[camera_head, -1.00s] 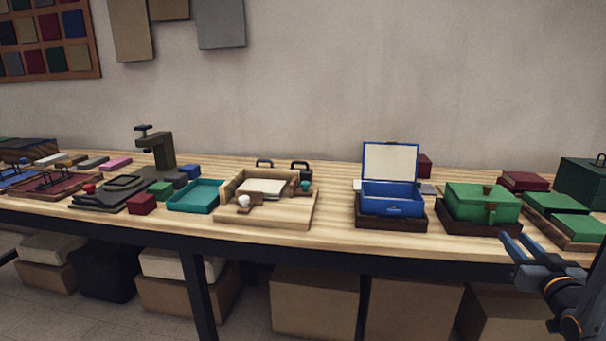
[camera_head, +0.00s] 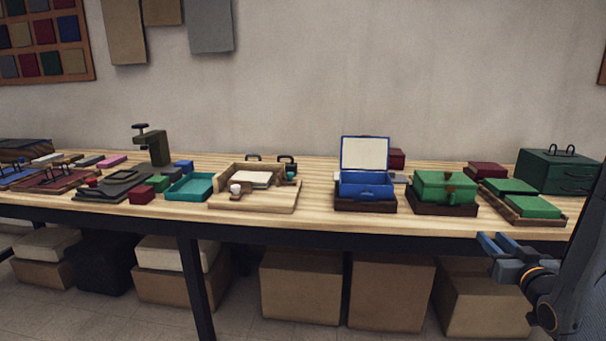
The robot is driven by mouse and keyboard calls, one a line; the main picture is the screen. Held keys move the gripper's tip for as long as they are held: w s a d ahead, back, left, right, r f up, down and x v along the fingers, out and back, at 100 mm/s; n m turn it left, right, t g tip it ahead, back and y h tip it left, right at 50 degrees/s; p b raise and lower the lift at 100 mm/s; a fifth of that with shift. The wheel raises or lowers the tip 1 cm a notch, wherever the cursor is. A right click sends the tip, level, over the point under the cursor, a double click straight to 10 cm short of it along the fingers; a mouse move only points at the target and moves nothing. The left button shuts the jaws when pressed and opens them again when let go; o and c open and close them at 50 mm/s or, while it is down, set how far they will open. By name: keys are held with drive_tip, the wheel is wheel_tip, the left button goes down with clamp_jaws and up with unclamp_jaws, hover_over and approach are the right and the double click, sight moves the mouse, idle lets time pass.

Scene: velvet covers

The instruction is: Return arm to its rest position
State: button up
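My gripper (camera_head: 497,246) is at the lower right, in front of the table's front edge and slightly below the tabletop. Its two blue-grey fingers point left and stand apart, with nothing visible between them. My arm runs from it up along the right edge of the picture. The gripper touches no object that I can see.
The wooden table (camera_head: 325,222) spans the view. A blue box (camera_head: 366,186) with raised lid and a green box (camera_head: 443,187) stand on dark trays. A green drawer cabinet (camera_head: 556,171) stands at the right back. Cartons (camera_head: 390,292) fill the space below.

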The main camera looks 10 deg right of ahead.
drive_tip(key=a+f+n+g+y+p, duration=0.1)
drive_tip(key=a+f+g+y+p, duration=0.15)
drive_tip(key=a+g, duration=0.9)
drive_tip(key=s+a+r+g+p, duration=0.1)
drive_tip(key=s+a+r+g, duration=0.1)
drive_tip(key=s+a, duration=0.7)
drive_tip(key=s+a+r+n+g+y+p, duration=0.1)
drive_tip(key=s+a+g+p, duration=0.1)
drive_tip(key=s+a, duration=0.7)
drive_tip(key=a+g, duration=0.1)
drive_tip(key=a, duration=0.4)
drive_tip(key=shift+a+r, duration=0.3)
drive_tip(key=shift+r, duration=0.05)
drive_tip(key=shift+s, duration=0.1)
